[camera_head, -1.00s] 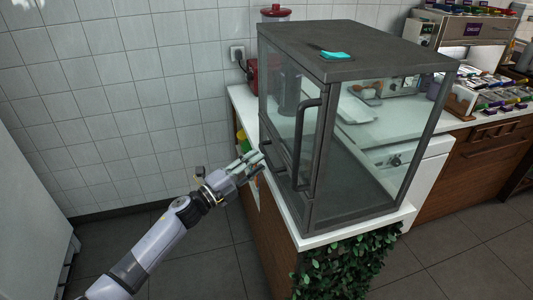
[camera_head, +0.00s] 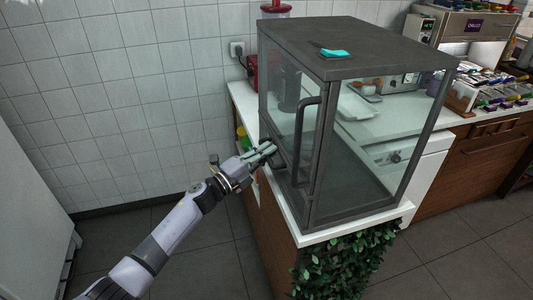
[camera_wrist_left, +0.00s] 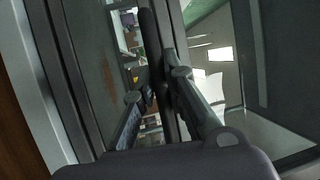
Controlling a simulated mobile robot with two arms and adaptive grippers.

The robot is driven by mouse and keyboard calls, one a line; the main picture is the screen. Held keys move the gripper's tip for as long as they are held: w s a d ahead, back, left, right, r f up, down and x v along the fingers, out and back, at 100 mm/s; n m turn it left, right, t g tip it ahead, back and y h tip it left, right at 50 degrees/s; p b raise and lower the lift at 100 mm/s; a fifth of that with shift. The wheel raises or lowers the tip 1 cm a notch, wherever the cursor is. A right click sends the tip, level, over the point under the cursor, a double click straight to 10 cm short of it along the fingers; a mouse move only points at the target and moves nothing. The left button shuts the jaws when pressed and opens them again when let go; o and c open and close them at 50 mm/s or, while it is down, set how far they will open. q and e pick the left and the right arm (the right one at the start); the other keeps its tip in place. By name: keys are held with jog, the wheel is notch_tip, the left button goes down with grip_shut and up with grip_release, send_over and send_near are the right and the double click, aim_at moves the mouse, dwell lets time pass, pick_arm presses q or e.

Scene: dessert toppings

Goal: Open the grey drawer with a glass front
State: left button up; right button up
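A dark grey case with glass sides (camera_head: 385,62) stands on the white counter. Its left face holds a glass-fronted part low at the rear, with a dark bar handle, mostly hidden by my left gripper in the head view. My left gripper (camera_head: 268,148) is at this handle. In the left wrist view the dark bar (camera_wrist_left: 150,35) runs between my two fingers (camera_wrist_left: 158,85), which lean in close on both sides and appear shut on it. The glass front looks closed. My right gripper is not in view.
A tall vertical handle (camera_head: 304,135) stands just right of my left gripper on the case. Leafy greenery (camera_head: 345,265) covers the counter's front end. The floor to the left is free.

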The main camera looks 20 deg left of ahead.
pick_arm(q)
grip_shut()
dwell(0.4)
jog(key=shift+s+a+f, duration=0.1)
jog(key=shift+s+a, duration=0.05)
jog(key=shift+a, duration=0.1)
jog(key=s+a+b, duration=0.1)
jog(key=s+a, duration=0.5)
jog(key=a, duration=0.3)
jog(key=s+a+b, duration=0.1)
jog(key=s+a, duration=0.6)
jog(key=a, duration=0.3)
jog(key=shift+s+a, duration=0.2)
jog(key=shift+a, duration=0.1)
jog(key=o, duration=0.6)
grip_release()
jog(key=shift+c, duration=0.2)
